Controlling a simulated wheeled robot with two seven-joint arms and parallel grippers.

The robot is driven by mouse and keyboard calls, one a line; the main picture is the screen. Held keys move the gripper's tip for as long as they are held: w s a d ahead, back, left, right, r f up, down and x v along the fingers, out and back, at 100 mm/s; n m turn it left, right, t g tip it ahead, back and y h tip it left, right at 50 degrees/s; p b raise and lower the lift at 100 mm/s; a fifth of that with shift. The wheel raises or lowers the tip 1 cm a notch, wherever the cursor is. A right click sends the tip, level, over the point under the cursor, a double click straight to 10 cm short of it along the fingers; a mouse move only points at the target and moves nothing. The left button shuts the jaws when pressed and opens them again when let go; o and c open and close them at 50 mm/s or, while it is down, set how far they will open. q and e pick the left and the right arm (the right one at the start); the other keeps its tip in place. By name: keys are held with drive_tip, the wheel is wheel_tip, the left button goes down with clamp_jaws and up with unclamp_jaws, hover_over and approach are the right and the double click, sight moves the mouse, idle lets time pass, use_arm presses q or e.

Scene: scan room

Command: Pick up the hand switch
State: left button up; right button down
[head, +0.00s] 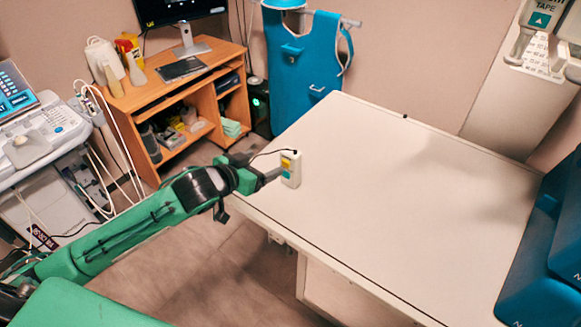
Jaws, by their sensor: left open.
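The hand switch (290,169) is a small white handset with a yellow patch and a teal patch. It appears upright at the left corner of the white table (400,200), with a thin dark cord running from its top to the left. My left gripper (266,170) reaches in from the left and is open, its fingertips close beside the switch's left side. I cannot tell whether a finger touches the switch or whether it is between the fingers. My right gripper is not in view.
A wooden desk (165,85) with a monitor (178,10) stands behind my left arm. An ultrasound-like machine (40,130) is at the far left. A blue apron (300,60) hangs behind the table. Blue cushions (545,250) sit at the right. Most of the tabletop is clear.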

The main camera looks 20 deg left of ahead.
sight(287, 155)
use_arm(q)
drive_tip(key=p+x, duration=0.1)
drive_tip(key=x, duration=0.5)
drive_tip(key=shift+w+d+f, duration=0.15)
drive_tip(key=shift+w, duration=0.1)
drive_tip(key=shift+w+d+p, duration=0.15)
drive_tip(key=shift+w+p, duration=0.1)
drive_tip(key=shift+p, duration=0.05)
drive_tip(key=p+x, duration=0.1)
drive_tip(key=x, duration=0.2)
drive_tip(key=shift+d+f, duration=0.15)
drive_tip(key=shift+d, duration=0.1)
drive_tip(key=shift+w+d+f, duration=0.15)
drive_tip(key=shift+w+f, duration=0.15)
drive_tip(key=shift+w, duration=0.2)
drive_tip(key=shift+c, duration=0.2)
drive_tip(key=c, duration=1.4)
drive_tip(key=shift+c, duration=0.4)
